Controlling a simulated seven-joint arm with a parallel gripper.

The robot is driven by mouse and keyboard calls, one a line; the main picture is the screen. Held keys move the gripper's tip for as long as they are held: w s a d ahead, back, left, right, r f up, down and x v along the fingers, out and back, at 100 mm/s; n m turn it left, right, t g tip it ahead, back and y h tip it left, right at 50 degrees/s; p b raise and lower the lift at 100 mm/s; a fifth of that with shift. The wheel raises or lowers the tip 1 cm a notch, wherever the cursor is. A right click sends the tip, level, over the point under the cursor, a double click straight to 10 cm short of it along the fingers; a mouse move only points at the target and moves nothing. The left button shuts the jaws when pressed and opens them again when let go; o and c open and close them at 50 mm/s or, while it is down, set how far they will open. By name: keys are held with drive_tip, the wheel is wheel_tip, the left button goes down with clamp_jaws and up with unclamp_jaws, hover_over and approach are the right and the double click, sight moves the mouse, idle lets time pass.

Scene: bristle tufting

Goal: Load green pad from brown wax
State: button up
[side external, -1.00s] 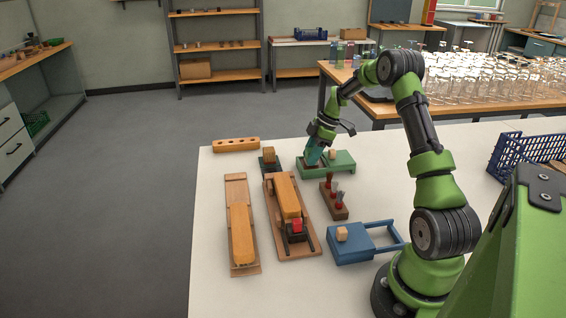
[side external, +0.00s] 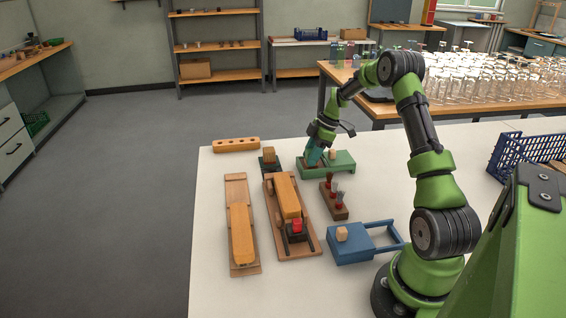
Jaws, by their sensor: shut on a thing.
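My gripper (side external: 318,144) points down at the back of the white table and is shut on a teal-green block-like pad (side external: 314,157). The pad is tilted, with its lower end at the left, open part of a green box (side external: 344,167). I cannot tell whether the pad touches the wax.
A blue box (side external: 357,248) with a wooden knob stands nearer. A brown stand (side external: 335,206) holds several upright tools. Two wooden boards (side external: 236,192) (side external: 272,203) carry orange-tan blocks. A small dark box (side external: 269,166) stands left of the green one. The front-left table is clear.

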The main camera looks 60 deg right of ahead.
drive_tip(key=shift+f, duration=0.1)
drive_tip(key=shift+r, duration=3.6)
